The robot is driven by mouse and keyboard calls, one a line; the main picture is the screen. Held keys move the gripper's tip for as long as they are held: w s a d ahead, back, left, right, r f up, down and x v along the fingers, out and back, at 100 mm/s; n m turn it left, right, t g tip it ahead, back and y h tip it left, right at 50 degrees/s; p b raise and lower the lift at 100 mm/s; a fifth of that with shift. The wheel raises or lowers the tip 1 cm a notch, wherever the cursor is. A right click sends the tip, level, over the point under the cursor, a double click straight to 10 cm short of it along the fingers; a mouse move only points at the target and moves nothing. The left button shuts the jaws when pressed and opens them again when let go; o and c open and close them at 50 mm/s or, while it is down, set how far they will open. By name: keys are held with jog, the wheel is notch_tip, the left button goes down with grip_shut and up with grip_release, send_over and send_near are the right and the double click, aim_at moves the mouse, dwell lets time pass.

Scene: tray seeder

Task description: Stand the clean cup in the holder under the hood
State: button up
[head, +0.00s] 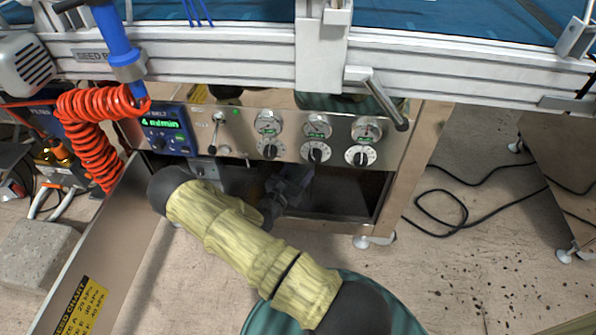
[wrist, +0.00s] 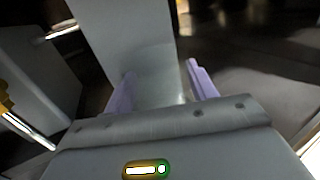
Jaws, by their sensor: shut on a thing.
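My gripper (head: 290,185) reaches into the dark opening under the control panel in the head view, deep in shadow. In the wrist view, the two lilac fingers of my gripper (wrist: 159,72) stand apart, with a smooth pale grey surface between them. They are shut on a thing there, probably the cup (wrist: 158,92). Its outline merges with the grey behind it, so its rim and tilt are unclear. In the head view the cup cannot be made out. No holder can be told apart in either view. The front panel (head: 235,125) overhangs the opening; I cannot tell whether it is the hood.
A metal side plate (head: 115,250) with a seed chart stands left of my arm. A red coiled hose (head: 90,140) hangs at the left. A lever (head: 385,100) juts out above the dials. Black cables (head: 460,205) lie on the floor at right.

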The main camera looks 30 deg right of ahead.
jog(key=o, duration=1.1)
jog(key=shift+f, duration=0.65)
jog(key=shift+o, duration=0.6)
jog(key=shift+a, duration=0.1)
jog(key=shift+s+a+y+p, duration=0.15)
jog(key=shift+a+y+p, duration=0.15)
jog(key=shift+a+p, duration=0.25)
jog(key=p+v, duration=0.6)
jog(key=v, duration=1)
jog(key=shift+s+p, duration=0.25)
jog(key=shift+p, duration=0.05)
jog(key=shift+r, duration=0.15)
